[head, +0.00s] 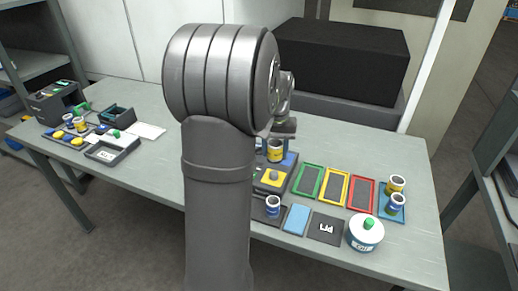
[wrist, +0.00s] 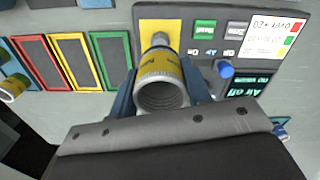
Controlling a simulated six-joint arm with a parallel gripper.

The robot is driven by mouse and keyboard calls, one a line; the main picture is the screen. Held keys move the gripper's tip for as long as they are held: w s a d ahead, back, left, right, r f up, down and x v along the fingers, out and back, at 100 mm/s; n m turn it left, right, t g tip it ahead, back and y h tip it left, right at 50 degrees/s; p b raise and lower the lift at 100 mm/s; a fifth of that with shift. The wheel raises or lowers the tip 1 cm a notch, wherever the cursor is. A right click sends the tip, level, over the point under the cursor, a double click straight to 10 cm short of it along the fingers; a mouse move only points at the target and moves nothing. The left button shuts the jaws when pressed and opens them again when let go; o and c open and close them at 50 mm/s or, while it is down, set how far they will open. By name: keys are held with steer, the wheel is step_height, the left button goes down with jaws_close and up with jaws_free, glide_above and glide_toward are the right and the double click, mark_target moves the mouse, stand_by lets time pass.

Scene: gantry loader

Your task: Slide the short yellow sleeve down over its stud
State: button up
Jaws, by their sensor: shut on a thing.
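The short yellow sleeve (head: 275,153) is held upright in my gripper (head: 279,137), above the table. In the wrist view the sleeve (wrist: 160,72) sits between my two gripper fingers (wrist: 160,92), its open, ribbed end facing the camera. The grey metal stud (wrist: 159,41) rises from a yellow pad (wrist: 147,27). In the head view the stud (head: 273,175) is below the sleeve, and the two look apart. In the wrist view the sleeve overlaps the stud's lower part, so the exact alignment cannot be told.
The stud's dark fixture (wrist: 205,70) carries labels and a blue knob (wrist: 225,69). Green (head: 310,180), yellow (head: 335,187) and red (head: 361,194) frames lie to the right. A blue tray (head: 384,212) holds two sleeves. A white pot (head: 366,236) and another sleeve (head: 272,206) stand nearer the front.

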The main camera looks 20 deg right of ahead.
mark_target(274, 173)
steer(key=shift+f, duration=3.8)
steer(key=shift+f, duration=0.2)
steer(key=o, duration=1.6)
steer(key=shift+c, duration=0.2)
steer(key=shift+r, duration=0.1)
step_height(274, 173, up, 9)
steer(key=shift+f, duration=0.2)
